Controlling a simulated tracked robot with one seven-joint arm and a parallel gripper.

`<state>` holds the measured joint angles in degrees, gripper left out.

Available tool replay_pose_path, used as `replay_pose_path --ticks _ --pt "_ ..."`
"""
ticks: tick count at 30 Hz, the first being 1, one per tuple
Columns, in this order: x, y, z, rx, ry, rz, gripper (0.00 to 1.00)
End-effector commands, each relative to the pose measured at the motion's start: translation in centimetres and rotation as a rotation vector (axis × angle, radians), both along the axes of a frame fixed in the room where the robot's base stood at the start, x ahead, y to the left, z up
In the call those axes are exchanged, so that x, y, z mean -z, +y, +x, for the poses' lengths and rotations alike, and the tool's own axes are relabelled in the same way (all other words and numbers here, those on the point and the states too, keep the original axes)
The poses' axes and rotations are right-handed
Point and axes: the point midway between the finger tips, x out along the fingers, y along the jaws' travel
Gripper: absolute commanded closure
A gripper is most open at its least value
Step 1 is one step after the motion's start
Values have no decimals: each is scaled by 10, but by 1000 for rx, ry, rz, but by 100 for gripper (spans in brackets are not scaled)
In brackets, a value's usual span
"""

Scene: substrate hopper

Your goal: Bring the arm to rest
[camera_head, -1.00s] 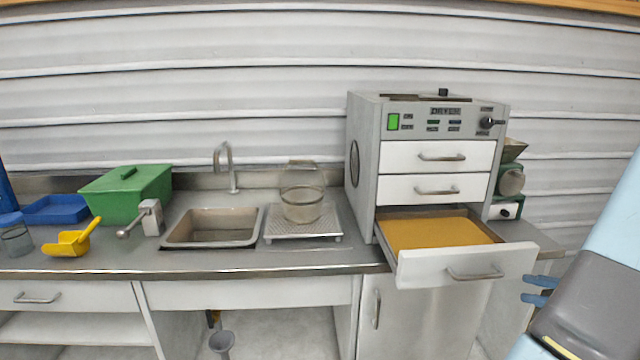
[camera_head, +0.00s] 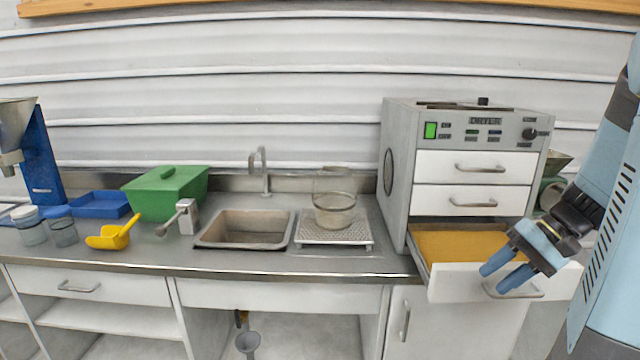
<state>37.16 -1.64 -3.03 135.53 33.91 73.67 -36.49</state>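My gripper (camera_head: 499,281) is at the right side, in front of the dryer's open bottom drawer. Its two blue fingers point down and left with a gap between them, and nothing shows between them. The arm comes down from the upper right edge. The gripper overlaps the drawer front (camera_head: 455,283) and part of its handle in the picture; I cannot tell whether it touches them. The drawer is pulled out and holds a flat yellow-brown layer (camera_head: 450,246).
The dryer (camera_head: 470,130) stands on the counter, its two upper drawers shut. To the left are a glass vessel (camera_head: 334,211) on a perforated stand, a sink (camera_head: 243,230), a green lidded box (camera_head: 165,195), a yellow scoop (camera_head: 112,236), a blue tray (camera_head: 99,205) and a blue hopper machine (camera_head: 40,155).

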Motion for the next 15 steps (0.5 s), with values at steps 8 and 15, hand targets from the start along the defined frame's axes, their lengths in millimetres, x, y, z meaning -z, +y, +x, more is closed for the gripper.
replay_pose_path --ticks 8,15 --pt "-24 39 -15 -98 -23 -219 61" --pt "-44 64 -29 -151 -89 -398 61"
